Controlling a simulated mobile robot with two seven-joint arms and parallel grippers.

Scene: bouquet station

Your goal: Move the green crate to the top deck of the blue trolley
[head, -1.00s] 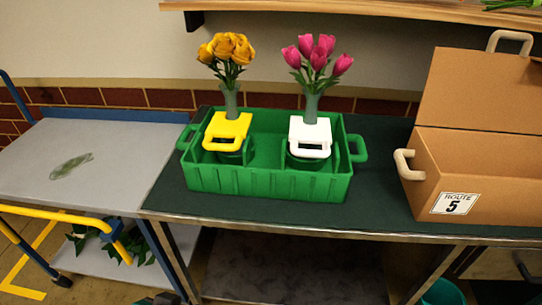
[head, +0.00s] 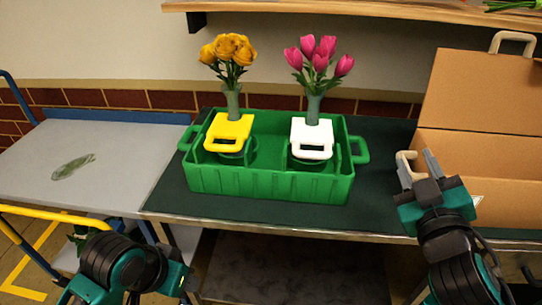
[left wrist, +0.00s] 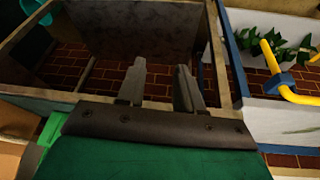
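The green crate (head: 270,185) stands on the dark top of the workbench (head: 385,190). It holds yellow flowers (head: 228,50) and pink tulips (head: 318,55) in grey vases, with a yellow handled piece (head: 228,130) and a white one (head: 312,138). The blue trolley's grey top deck (head: 85,150) is left of the bench. My right gripper (head: 418,168) is open and empty, right of the crate and in front of the cardboard box. My left arm is low at the lower left in the head view; its gripper (left wrist: 160,88) has its fingers apart and empty in the left wrist view.
An open cardboard box (head: 480,165) stands right of the crate on the bench. A greenish leaf-like patch (head: 73,166) marks the otherwise clear trolley deck. The trolley's yellow rail (head: 50,215) runs along its front. A wooden shelf (head: 360,10) hangs above.

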